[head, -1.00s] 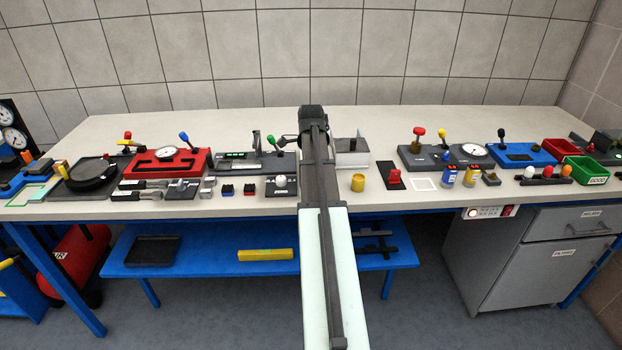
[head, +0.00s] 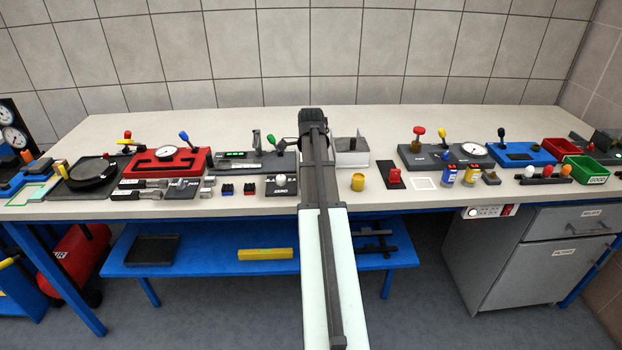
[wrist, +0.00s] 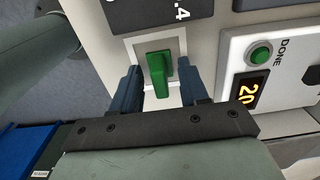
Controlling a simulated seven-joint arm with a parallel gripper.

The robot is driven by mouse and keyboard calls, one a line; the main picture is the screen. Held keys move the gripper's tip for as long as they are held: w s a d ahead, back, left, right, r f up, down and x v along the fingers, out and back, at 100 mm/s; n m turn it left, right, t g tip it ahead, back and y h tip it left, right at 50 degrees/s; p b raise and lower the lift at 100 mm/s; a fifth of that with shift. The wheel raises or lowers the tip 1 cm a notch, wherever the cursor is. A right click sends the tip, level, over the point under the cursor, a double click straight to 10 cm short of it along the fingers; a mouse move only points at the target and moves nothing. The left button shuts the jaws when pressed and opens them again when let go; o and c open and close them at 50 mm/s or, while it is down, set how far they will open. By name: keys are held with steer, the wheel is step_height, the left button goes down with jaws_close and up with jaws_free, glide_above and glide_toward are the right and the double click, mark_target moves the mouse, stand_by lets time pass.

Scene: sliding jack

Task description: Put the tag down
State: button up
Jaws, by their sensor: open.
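A small green tag (wrist: 158,70) with a raised grip stands on a white square with a grey border (wrist: 133,48) in the wrist view. My gripper (wrist: 160,80) is open, with one blue-grey finger on each side of the tag's grip. Thin gaps seem to show between the fingers and the tag. In the head view my own arm covers the gripper and the green tag.
A dark plate marked ".4" (wrist: 150,12) lies beside the white square. To the right is a light box with a green DONE button (wrist: 259,54) and a lit display (wrist: 254,91).

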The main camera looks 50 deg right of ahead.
steer(key=shift+r, duration=0.1)
step_height(320, 180, up, 12)
stand_by(0.6)
stand_by(0.4)
